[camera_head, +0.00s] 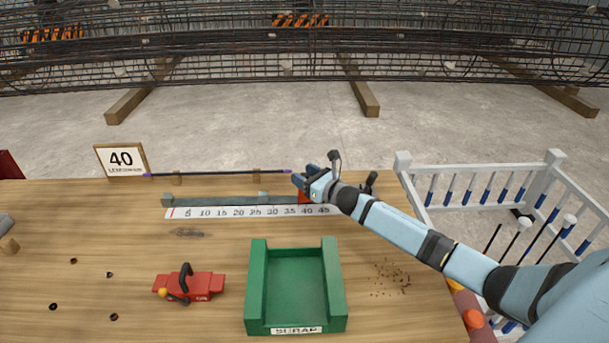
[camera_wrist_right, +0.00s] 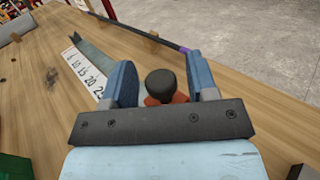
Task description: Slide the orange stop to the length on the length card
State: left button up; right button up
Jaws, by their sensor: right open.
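The orange stop (camera_head: 303,197) is on the rail near the 40 mark, partly hidden by my gripper. My right gripper (camera_head: 309,183) is open over it. In the right wrist view, the stop's dark knob (camera_wrist_right: 160,84) is between the two blue fingers (camera_wrist_right: 160,76), with orange below. Contact cannot be told. My left gripper is out of view.
A thin dark bar (camera_head: 215,173) with purple ends lies behind the rail. A green scrap tray (camera_head: 335,290) and a red tool (camera_head: 205,285) are in front. A white rack (camera_head: 480,172) with rods stands right. The wood between rail and tray is mostly free.

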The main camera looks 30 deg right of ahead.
jog(key=shift+w, duration=0.1)
jog(key=shift+c, duration=0.5)
grip_shut()
jog(key=shift+s+d+f, duration=0.15)
jog(key=shift+s+d, duration=0.3)
jog(key=shift+d, duration=0.3)
jog(key=shift+s+d, duration=0.25)
jog(key=shift+d, duration=0.05)
jog(key=shift+o, duration=0.5)
grip_release()
jog(key=shift+s+d+b, duration=0.1)
jog(key=shift+s+b, duration=0.2)
jog(key=shift+s, duration=0.1)
jog(key=v, duration=1.3)
jog(key=shift+b, duration=0.35)
